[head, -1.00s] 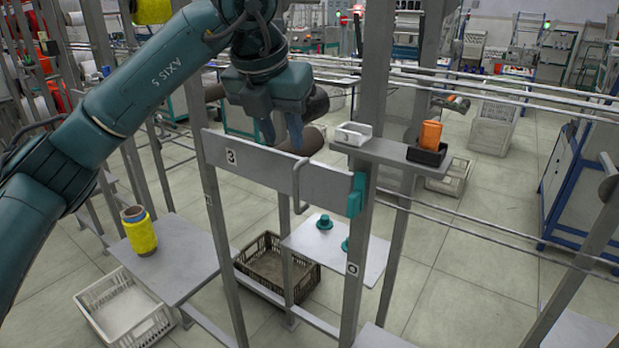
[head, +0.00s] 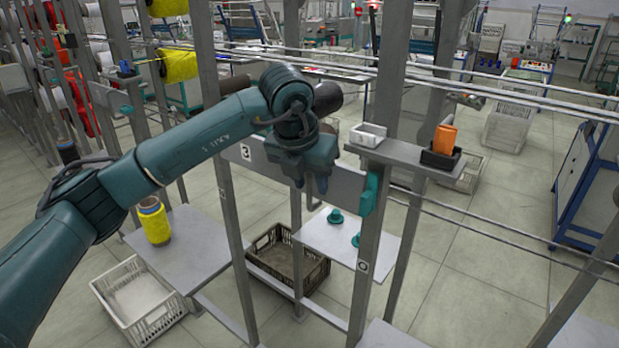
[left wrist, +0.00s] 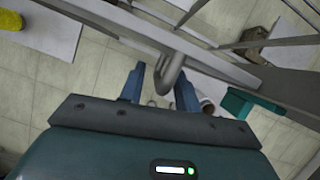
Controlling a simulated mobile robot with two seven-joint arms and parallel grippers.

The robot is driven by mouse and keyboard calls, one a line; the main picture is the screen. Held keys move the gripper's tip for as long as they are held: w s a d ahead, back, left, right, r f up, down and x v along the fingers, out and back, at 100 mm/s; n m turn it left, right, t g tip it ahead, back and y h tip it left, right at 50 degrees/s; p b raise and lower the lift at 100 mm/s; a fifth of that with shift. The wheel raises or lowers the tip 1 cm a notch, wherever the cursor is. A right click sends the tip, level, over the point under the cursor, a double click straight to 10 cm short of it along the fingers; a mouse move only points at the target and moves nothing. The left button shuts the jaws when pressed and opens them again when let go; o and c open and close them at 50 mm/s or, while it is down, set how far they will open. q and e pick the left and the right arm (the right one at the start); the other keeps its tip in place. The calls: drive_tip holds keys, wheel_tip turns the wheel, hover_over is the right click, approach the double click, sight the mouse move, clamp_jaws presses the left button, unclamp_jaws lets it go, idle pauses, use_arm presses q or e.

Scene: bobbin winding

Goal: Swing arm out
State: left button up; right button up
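The swing arm is a bent grey metal rod (left wrist: 172,68) on the grey panel marked 3 (head: 345,186). In the left wrist view its rounded end lies at the gap between my finger tips. In the head view my gripper hides most of it. My left gripper (head: 310,184) is in front of the panel, pointing down. Its two blue fingers show apart in the left wrist view (left wrist: 160,88), one on either side of the rod end. I cannot tell whether they touch it. My right gripper is in neither view.
Grey posts (head: 372,250) frame the panel, with a teal block (head: 370,192) at its right end. A shelf (head: 408,160) holds a white tray and an orange item. Below are a yellow spool (head: 153,222), crates (head: 145,310) and teal pieces (head: 335,216). Horizontal rods run right.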

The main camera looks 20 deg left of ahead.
use_arm(q)
drive_tip(key=shift+c, duration=0.5)
clamp_jaws()
